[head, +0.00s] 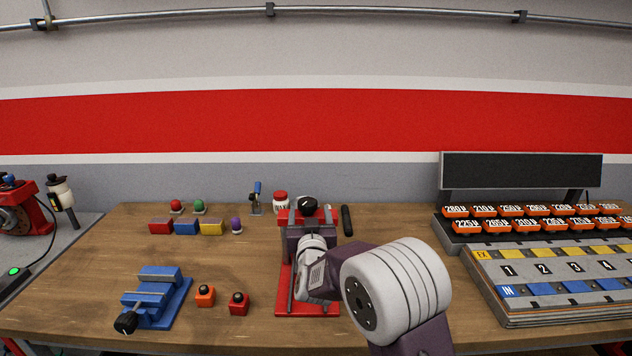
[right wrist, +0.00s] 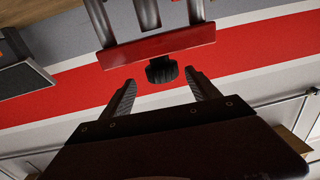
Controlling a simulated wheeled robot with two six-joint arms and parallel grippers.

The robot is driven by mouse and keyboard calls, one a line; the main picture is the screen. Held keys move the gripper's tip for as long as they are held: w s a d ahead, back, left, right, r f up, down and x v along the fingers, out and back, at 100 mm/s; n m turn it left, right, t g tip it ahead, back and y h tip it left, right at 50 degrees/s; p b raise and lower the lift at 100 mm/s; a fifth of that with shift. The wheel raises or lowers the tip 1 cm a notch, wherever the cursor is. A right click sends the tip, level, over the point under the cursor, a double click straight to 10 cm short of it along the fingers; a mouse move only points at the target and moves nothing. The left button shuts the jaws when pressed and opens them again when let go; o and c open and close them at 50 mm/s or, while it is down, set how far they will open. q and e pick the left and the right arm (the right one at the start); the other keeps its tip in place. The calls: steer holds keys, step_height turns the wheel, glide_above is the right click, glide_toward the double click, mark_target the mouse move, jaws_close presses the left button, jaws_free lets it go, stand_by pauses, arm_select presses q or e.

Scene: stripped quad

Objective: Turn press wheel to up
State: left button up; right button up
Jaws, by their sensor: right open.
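The press (head: 307,309) has a red base, grey columns and a red crossbar, and stands mid-bench. Its black wheel (head: 307,204), with a small pale mark on top, sits at the crossbar. My right gripper (head: 307,218) is in front of the press's upper part, and my arm hides much of the press. In the right wrist view the gripper (right wrist: 162,92) is open, its two fingers apart. The black wheel (right wrist: 161,71) shows just beyond the fingertips, roughly centred between them, below the red crossbar (right wrist: 158,46) in that tilted picture. Contact with the wheel is not visible. My left gripper is out of view.
A blue vise (head: 157,294) and two small blocks, orange (head: 205,295) and red (head: 239,303), lie left of the press. A red-lidded jar (head: 281,202) and a black handle (head: 346,221) are close to the wheel. A numbered tray (head: 540,318) fills the right.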

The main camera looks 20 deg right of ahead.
mark_target(307, 197)
steer(key=shift+a+r, duration=0.2)
steer(key=shift+a, duration=0.05)
steer(key=shift+w+d+r+p, duration=0.1)
steer(key=shift+w+r+p, duration=0.35)
steer(key=shift+w+p, duration=0.5)
steer(key=x, duration=0.3)
steer(key=p+x, duration=0.1)
steer(key=x, duration=0.1)
steer(key=shift+w+d+f, duration=0.2)
steer(key=shift+d+f, duration=0.05)
steer(key=shift+f, duration=0.15)
steer(key=shift+w, duration=0.3)
steer(key=shift+r, duration=0.1)
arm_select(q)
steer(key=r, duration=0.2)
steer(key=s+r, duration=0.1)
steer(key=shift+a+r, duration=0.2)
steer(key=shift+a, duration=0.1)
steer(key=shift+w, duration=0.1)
arm_select(e)
steer(key=shift+c, duration=0.3)
